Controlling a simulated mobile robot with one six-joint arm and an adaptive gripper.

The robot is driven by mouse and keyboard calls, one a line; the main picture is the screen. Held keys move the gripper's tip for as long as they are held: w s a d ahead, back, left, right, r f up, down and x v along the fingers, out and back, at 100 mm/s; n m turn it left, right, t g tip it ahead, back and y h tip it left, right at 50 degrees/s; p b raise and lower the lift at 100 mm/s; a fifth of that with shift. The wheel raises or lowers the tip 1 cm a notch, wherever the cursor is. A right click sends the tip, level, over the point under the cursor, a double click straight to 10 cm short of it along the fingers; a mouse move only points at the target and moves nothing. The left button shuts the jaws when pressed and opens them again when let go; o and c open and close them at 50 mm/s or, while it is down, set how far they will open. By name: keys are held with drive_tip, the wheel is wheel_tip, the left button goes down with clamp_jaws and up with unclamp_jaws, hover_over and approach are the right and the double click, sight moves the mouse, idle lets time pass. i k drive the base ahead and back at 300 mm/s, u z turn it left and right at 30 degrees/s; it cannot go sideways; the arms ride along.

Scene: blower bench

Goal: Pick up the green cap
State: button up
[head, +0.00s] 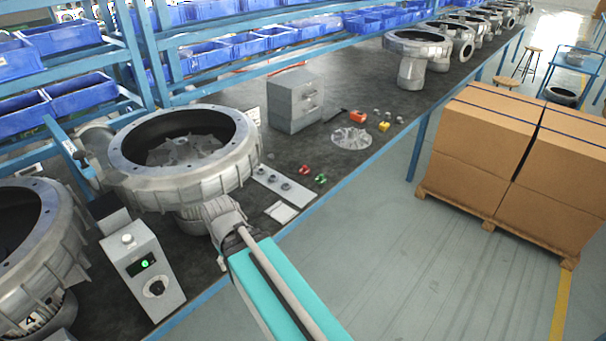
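The green cap (320,179) is a small piece on the dark bench top, near the bench's front edge. A teal arm link of mine reaches in from the bottom of the picture towards the large grey blower housing (185,190). My gripper's fingers cannot be made out.
A plate with round fittings (271,184) and a white card (281,212) lie left of the caps. A grey drawer box (295,100), a finned disc (351,138), an orange part (357,117) and a yellow part (384,127) stand farther back. A control box (143,268) stands front left.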

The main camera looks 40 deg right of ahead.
sight(320, 179)
drive_tip(key=z, duration=0.1)
drive_tip(key=i, duration=0.6)
drive_tip(key=z, duration=0.75)
drive_tip(key=i, duration=0.5)
drive_tip(key=z, duration=0.5)
